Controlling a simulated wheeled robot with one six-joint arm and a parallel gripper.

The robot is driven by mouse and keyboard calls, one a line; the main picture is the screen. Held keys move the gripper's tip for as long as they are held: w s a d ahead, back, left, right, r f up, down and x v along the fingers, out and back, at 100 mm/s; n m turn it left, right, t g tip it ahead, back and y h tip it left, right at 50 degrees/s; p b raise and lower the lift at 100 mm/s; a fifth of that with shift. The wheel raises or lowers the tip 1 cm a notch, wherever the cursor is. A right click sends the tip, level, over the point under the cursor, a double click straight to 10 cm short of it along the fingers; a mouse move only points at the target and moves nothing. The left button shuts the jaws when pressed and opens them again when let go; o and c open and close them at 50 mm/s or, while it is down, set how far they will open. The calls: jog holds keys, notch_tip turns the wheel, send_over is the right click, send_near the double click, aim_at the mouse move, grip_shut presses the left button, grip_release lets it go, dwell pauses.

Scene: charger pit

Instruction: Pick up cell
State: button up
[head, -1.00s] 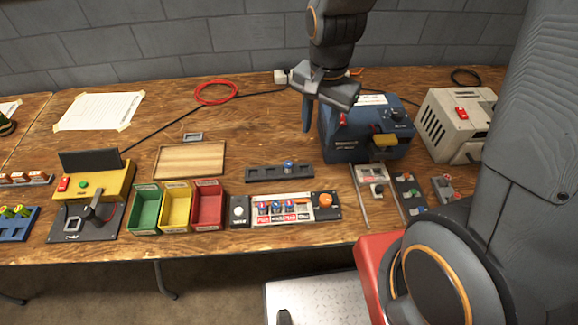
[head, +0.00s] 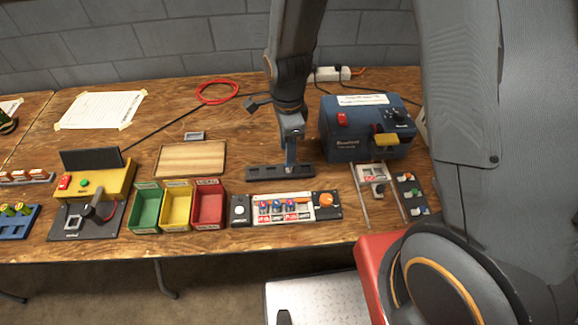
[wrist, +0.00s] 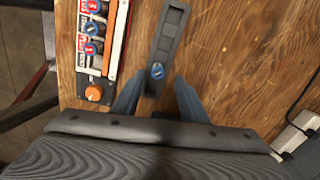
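A small blue cell (wrist: 157,71) stands in the dark grey rack (wrist: 172,35), near the rack's end in the wrist view. My gripper (wrist: 158,88) is open there, with one blue-grey finger on either side of the rack and the cell between or just beyond the fingertips. In the head view the gripper (head: 291,163) points down over the right part of the rack (head: 262,174). The cell is hidden behind the gripper in that view. I cannot tell whether the fingers touch the cell.
A blue machine (head: 345,140) stands close on the right. A wooden board (head: 190,160) lies left.

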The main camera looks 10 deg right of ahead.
jog(key=f, duration=0.2)
jog(key=f+p, duration=0.1)
jog(key=shift+s+d, duration=0.1)
jog(key=shift+s, duration=0.15)
jog(key=shift+f, duration=0.7)
grip_shut()
jog(key=shift+w+r, duration=0.1)
jog(key=shift+r, duration=0.1)
